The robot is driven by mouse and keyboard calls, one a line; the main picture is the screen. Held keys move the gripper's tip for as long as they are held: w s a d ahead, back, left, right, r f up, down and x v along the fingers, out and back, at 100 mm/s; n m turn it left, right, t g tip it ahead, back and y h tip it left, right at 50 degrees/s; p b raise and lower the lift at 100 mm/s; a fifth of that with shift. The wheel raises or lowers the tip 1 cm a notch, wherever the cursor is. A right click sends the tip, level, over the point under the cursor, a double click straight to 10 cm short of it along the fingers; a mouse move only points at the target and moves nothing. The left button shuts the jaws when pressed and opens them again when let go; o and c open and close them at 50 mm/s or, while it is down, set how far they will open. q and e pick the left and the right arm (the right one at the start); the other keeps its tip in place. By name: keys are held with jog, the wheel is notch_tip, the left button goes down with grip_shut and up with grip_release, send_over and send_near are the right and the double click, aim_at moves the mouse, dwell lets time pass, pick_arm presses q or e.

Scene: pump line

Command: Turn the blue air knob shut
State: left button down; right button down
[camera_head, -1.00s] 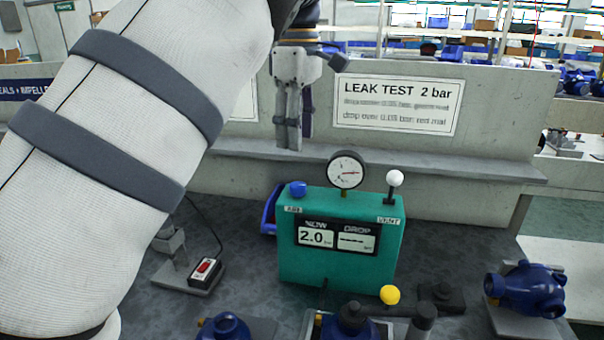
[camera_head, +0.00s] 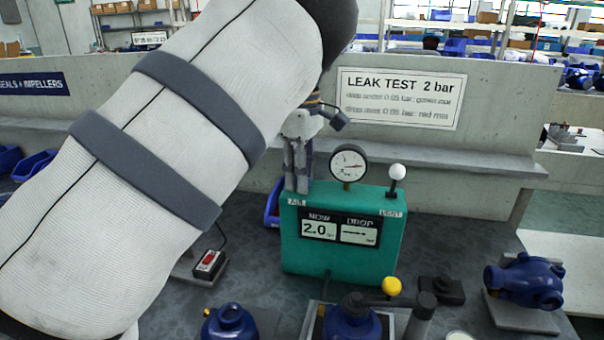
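The green leak test box (camera_head: 340,262) stands on the bench, its screen reading 2.0 under NOW and dashes under DROP. The blue air knob, on the left of the box's top above the AIR label (camera_head: 297,202), is hidden by my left gripper (camera_head: 297,188). The gripper points straight down with its fingertips at the knob's place. I cannot tell whether its fingers are closed on the knob. The gauge (camera_head: 348,163) on top has a red needle. The white-knobbed vent lever (camera_head: 397,173) stands upright at the right. My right gripper is not in view.
A red-switch box (camera_head: 209,264) lies left of the tester. Blue pump housings (camera_head: 229,322) (camera_head: 527,281) sit in front and at the right. A yellow ball knob (camera_head: 391,286) stands close in front. A ledge and wall with a sign (camera_head: 400,98) run behind.

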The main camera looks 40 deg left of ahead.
pick_arm(q)
jog(key=shift+r+m+p, duration=0.2)
jog(key=shift+m+p, duration=0.2)
jog(key=shift+m, duration=1.2)
jog(key=m+p, duration=0.1)
jog(key=m, duration=0.1)
jog(key=shift+f+m, duration=0.1)
jog(key=shift+m, duration=0.3)
jog(key=m, duration=0.6)
jog(key=shift+s+f, duration=0.1)
jog(key=m, duration=0.5)
jog(key=shift+a+m, duration=0.1)
jog(key=shift+m, duration=0.3)
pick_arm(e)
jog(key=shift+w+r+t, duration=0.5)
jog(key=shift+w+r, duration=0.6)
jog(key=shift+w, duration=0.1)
pick_arm(q)
jog(key=c, duration=1.3)
grip_release()
